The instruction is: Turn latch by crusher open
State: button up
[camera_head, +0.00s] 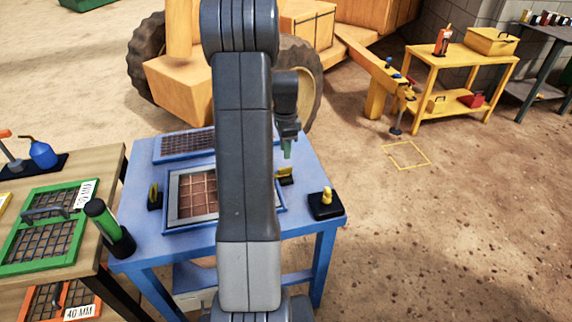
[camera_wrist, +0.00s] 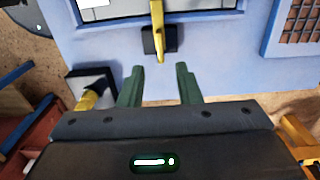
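A yellow latch (camera_head: 285,175) on a dark base sits at the right side of the framed screen on the blue table. In the wrist view the yellow latch lever (camera_wrist: 157,32) points toward my gripper, with its tip just beyond the fingers. My gripper (camera_head: 288,152) hangs above and slightly behind the latch in the head view. In the wrist view my gripper (camera_wrist: 159,72) has two green fingers spread apart with nothing between them. The latch lies in line with the gap, and no contact shows.
A black box with a yellow knob (camera_head: 326,203) stands at the blue table's (camera_head: 135,235) right corner; its knob (camera_wrist: 92,96) shows left of my fingers. A framed screen (camera_head: 190,194) is partly hidden by my arm.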

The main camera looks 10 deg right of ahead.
aim_at(285, 168)
notch_tip(285, 168, down, 8)
jog(key=shift+c, duration=0.2)
grip_shut()
